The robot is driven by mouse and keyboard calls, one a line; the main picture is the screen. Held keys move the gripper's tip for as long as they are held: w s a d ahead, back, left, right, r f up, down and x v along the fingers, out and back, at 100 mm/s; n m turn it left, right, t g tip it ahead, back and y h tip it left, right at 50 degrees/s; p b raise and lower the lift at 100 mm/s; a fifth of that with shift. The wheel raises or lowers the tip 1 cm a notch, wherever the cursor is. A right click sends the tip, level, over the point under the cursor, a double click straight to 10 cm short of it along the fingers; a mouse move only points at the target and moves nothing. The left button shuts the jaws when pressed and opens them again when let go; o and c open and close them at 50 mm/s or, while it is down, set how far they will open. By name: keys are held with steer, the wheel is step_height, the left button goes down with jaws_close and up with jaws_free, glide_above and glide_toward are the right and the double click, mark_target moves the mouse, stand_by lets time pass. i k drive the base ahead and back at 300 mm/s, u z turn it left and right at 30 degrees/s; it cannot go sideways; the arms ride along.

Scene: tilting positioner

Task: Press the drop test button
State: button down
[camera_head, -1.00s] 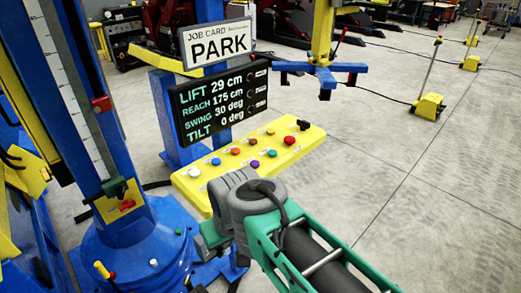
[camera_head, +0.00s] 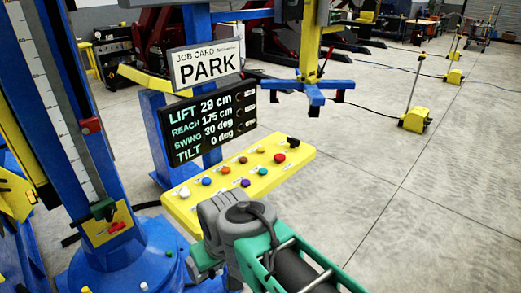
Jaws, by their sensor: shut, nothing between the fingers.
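The yellow control panel (camera_head: 298,160) slopes in the middle of the head view and carries several coloured buttons. A purple button (camera_head: 245,183), a green one (camera_head: 263,171) and a red one (camera_head: 279,158) are in front. The labels are too small to read, so I cannot tell which is the drop test button. My grey arm joint and green arm link cover the panel's near left part. My gripper's fingers do not show.
A black display (camera_head: 210,115) reads lift 29 cm, reach 175 cm, swing 30 deg, tilt 0 deg. The job card (camera_head: 207,66) above says PARK. A black knob (camera_head: 292,142) stands at the panel's right end. A blue column (camera_head: 65,100) rises at left.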

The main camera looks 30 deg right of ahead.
mark_target(260, 150)
steer(key=k, duration=0.5)
steer(key=z, duration=1.3)
steer(key=i, duration=0.95)
steer(key=u, duration=1.7)
